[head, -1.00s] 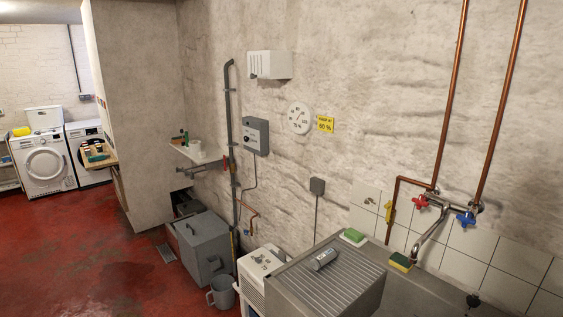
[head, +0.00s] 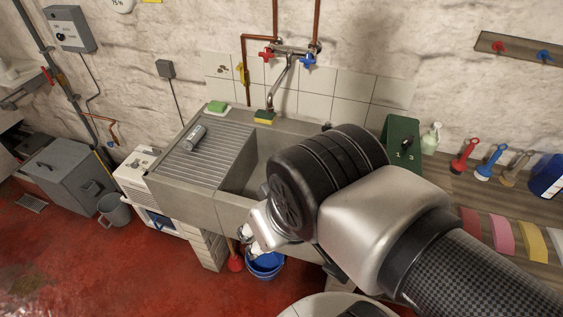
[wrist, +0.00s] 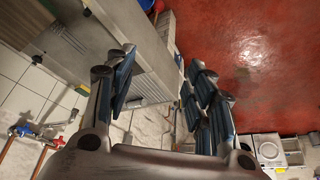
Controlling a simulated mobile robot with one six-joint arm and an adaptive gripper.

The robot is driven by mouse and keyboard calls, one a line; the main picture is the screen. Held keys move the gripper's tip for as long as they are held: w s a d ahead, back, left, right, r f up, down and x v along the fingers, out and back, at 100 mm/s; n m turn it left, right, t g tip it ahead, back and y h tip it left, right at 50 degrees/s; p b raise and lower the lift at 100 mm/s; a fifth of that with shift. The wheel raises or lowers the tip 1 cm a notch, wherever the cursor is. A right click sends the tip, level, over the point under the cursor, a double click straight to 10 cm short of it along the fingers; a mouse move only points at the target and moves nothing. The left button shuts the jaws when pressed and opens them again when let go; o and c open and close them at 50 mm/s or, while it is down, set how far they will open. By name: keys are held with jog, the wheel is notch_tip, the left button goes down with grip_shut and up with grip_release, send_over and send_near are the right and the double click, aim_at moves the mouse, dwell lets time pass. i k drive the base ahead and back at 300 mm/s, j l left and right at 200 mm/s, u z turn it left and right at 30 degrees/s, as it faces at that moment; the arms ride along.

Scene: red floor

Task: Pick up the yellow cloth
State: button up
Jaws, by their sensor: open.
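The yellow cloth (head: 533,240) lies flat on the wooden counter at the right of the head view, between a pink cloth (head: 502,234) and a white cloth (head: 557,241). My gripper (wrist: 160,78) is open and empty in the wrist view, its two fingers well apart. In the head view my wrist mostly hides the gripper, which is in front of the sink and well left of the yellow cloth. The yellow cloth does not show in the wrist view.
A red cloth (head: 470,222) lies left of the pink one. Behind the cloths stand red (head: 463,157) and blue (head: 490,162) brushes, a soap bottle (head: 431,138) and a green box (head: 401,150). The stone sink (head: 205,207) and a blue bucket (head: 265,265) are left.

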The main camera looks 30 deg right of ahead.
aim_at(533, 239)
jog(key=z, duration=3.05)
jog(key=i+l+u, duration=0.2)
jog(key=u, duration=0.25)
jog(key=i+l+u, duration=0.15)
jog(key=l+u, duration=0.3)
jog(key=i+l+u, duration=0.15)
jog(key=l+u, duration=0.15)
jog(key=u, duration=0.2)
jog(key=l+u, duration=0.55)
jog(key=l, duration=1.15)
